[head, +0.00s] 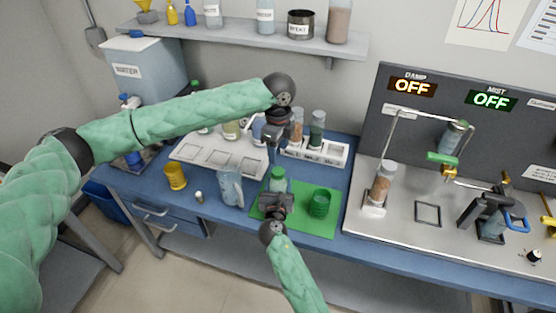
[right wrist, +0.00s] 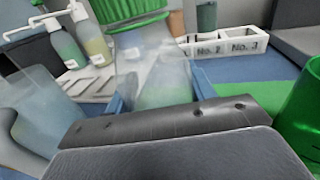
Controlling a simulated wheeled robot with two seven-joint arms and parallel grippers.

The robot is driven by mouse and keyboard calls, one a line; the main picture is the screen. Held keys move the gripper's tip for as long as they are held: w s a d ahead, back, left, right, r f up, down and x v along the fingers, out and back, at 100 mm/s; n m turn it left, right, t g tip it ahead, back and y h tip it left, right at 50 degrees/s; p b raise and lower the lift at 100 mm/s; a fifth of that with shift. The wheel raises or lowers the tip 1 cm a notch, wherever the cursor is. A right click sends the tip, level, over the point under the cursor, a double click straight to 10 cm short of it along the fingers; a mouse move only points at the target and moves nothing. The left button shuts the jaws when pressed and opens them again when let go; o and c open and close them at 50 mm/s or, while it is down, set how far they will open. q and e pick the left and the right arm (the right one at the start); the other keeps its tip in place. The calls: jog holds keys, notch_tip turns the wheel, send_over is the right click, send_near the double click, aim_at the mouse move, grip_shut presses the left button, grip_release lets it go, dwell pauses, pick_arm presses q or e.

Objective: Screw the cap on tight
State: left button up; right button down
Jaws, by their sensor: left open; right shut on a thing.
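A clear bottle with a green top (head: 278,178) stands over the green mat (head: 300,226). My right gripper (head: 276,201) is shut on the bottle's body. In the right wrist view the clear body (right wrist: 160,75) is between my fingers, and the ribbed green cap (right wrist: 122,10) is on its top, partly cut off by the frame edge. How tightly the cap sits cannot be told. My left gripper (head: 271,156) is open, pointing down just above and slightly left of the cap, apart from it as far as the head view shows.
A green cup (head: 319,203) stands right of the bottle. A clear jug (head: 229,187) and yellow cup (head: 175,177) stand left. Behind are a white tray (head: 190,156) and a white rack (head: 335,157) with vials. The metal bench with equipment is right.

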pick_arm(q)
jog(key=shift+r, duration=1.8)
pick_arm(e)
jog(key=shift+c, duration=2.2)
grip_release()
jog(key=s, duration=0.2)
jog(key=s+b, duration=0.1)
jog(key=s, duration=0.1)
jog(key=s+b, duration=0.1)
jog(key=s, duration=0.1)
jog(key=shift+s+a+f, duration=0.15)
jog(key=shift+s+a, duration=0.1)
jog(key=shift+a, duration=0.1)
pick_arm(q)
jog(key=shift+f+b, duration=0.3)
jog(key=shift+f, duration=1.05)
pick_arm(e)
jog(key=shift+s, duration=0.6)
